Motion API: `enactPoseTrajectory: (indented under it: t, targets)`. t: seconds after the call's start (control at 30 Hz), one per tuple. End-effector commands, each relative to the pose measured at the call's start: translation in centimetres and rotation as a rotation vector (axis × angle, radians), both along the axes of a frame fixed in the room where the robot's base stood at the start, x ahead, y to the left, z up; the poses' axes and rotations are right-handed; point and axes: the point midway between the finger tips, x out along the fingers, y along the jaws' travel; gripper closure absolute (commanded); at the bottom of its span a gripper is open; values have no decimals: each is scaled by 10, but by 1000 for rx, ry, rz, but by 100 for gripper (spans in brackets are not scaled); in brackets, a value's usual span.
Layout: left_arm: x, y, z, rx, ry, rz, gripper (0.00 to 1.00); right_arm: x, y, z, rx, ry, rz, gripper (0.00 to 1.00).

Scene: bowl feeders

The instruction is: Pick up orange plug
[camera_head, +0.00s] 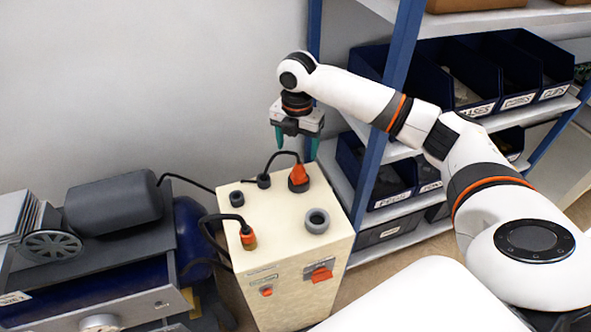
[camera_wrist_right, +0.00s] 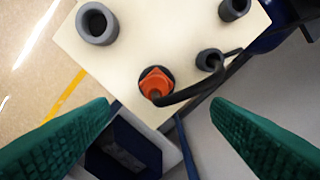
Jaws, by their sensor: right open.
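An orange plug (camera_head: 299,174) sits in a dark round socket at the back right of the cream cabinet's top (camera_head: 279,222). A black cable arcs from it to a small dark gland (camera_head: 264,181). In the right wrist view the orange plug (camera_wrist_right: 155,83) is near the middle, between and beyond the fingers. My right gripper (camera_head: 297,150) hangs above the plug, pointing down, with its teal fingers apart and empty. The fingers also show in the right wrist view (camera_wrist_right: 160,103), apart from the plug. A second orange connector (camera_head: 248,240) with a black cable stands at the front left of the top.
Empty grey sockets stand at the front right (camera_head: 316,221) and left (camera_head: 236,198) of the top. A shelf with blue bins (camera_head: 377,178) is close behind my right arm. A motor unit (camera_head: 114,206) stands at the left. An orange switch (camera_head: 320,273) is on the cabinet's front.

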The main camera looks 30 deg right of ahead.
Motion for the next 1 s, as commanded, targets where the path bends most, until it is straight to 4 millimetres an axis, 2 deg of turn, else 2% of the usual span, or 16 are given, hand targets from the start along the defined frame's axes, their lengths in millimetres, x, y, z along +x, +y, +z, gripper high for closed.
enactPoseTrajectory:
  t: [0.03, 0.1, 0.2, 0.37, 0.5, 0.57, 0.73, 0.97, 1.0]
  targets:
    - [-14, 1, 1, 2, 21, 0, 38, -1, 0, -10, 0, 5, 0, 27]
    - [-28, 1, 1, 3, 41, 0, 38, -1, 0, -21, -1, 3, -1, 27]
    - [-37, 2, 2, 4, 55, 0, 38, -1, 0, -33, 0, 1, -1, 27]
    - [-26, 1, 4, 3, 38, 0, 38, -2, 0, -43, 0, 0, -1, 27]
    - [-4, 0, 11, 0, 5, 0, 38, -7, 0, -61, -2, 3, -2, 27]
    - [0, -1, 14, -1, -2, 0, 38, -10, -1, -70, -1, 2, -2, 27]
    - [-4, -1, 14, -1, 4, 0, 38, -9, 0, -89, -1, -1, -1, 27]
    - [-13, 0, 13, 1, 18, 0, 38, -8, 0, -91, -1, -3, 0, 27]
    - [-14, 0, 13, 1, 19, 0, 38, -8, 0, -91, -1, -3, 0, 31]
